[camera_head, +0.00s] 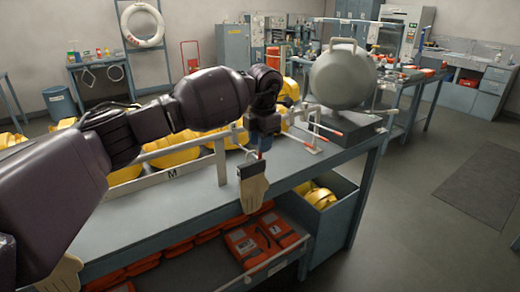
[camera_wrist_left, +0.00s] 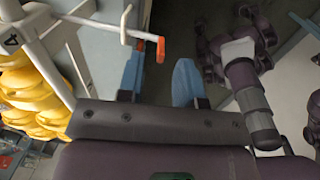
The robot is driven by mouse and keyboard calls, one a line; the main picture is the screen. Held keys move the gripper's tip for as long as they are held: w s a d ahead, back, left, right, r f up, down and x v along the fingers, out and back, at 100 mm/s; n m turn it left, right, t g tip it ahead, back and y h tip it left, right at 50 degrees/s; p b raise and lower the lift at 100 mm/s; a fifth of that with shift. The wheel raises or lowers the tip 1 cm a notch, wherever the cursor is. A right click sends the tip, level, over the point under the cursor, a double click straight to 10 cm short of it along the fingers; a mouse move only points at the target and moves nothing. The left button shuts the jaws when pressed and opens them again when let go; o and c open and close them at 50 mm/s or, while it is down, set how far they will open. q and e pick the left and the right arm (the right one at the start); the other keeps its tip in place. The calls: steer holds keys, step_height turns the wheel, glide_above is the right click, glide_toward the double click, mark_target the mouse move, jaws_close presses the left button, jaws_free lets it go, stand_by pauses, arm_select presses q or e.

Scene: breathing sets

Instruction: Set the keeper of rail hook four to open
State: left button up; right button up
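In the left wrist view a white rail hook (camera_wrist_left: 108,27) with an orange tip (camera_wrist_left: 161,48) reaches out from a white frame whose plate bears the number 4 (camera_wrist_left: 12,42). A short white upright piece (camera_wrist_left: 125,22) stands on the hook; whether it is the keeper, I cannot tell. My left gripper (camera_wrist_left: 158,80) has its two blue fingers apart, with nothing seen between them; the orange tip lies just beyond. In the head view the left gripper (camera_head: 264,142) points down over the table's front edge, above a hanging tan glove (camera_head: 253,192). My right gripper is not in view.
The white rail (camera_head: 205,165) runs along the blue-grey table (camera_head: 195,204), with yellow gear (camera_head: 176,157) behind it. More hooks with red tips (camera_head: 328,131) stand to the right. A grey rounded vessel (camera_head: 343,80) stands behind them. Orange packs (camera_head: 262,240) lie below.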

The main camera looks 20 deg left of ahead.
arm_select(q)
steer(key=shift+f, duration=1.65)
steer(key=shift+c, duration=0.3)
jaws_close()
